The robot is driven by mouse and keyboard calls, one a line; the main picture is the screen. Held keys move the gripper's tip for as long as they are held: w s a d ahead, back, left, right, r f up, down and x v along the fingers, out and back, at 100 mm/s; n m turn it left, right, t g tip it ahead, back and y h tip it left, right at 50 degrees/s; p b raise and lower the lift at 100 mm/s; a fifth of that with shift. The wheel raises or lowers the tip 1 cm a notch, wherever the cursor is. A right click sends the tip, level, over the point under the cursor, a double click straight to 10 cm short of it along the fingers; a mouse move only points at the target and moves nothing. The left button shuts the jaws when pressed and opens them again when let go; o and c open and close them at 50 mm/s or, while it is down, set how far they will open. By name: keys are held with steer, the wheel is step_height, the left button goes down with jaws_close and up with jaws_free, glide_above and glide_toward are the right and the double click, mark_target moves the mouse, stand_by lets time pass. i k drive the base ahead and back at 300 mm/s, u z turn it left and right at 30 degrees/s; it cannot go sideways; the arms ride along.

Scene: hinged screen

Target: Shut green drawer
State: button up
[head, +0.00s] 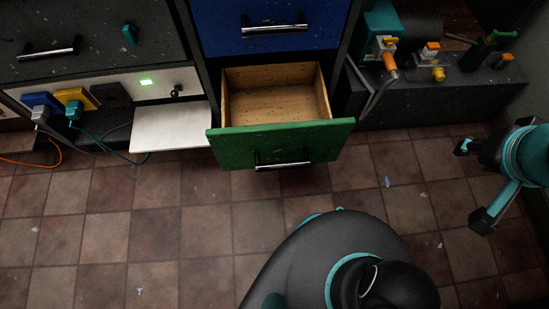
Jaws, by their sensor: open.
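The green drawer (230,147) is pulled open below a blue drawer (222,27). Its pale wooden inside shows from above and looks empty. A dark bar handle (283,166) with bright highlights runs across the green front. My gripper (472,181) is at the right edge in the head view, to the right of the green drawer and well apart from it. Its two fingers are spread open with nothing between them.
A white flap (172,128) sticks out left of the green drawer. Coloured plugs (75,98) and cables hang at the left. A dark ledge (430,103) with connectors stands at the right. Tiled floor (150,220) in front is mostly clear.

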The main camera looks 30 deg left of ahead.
mark_target(276, 117)
steer(key=k, duration=0.85)
steer(key=u, duration=0.8)
steer(key=i, duration=0.75)
steer(key=z, duration=1.05)
steer(key=k, duration=0.95)
steer(key=u, duration=1.4)
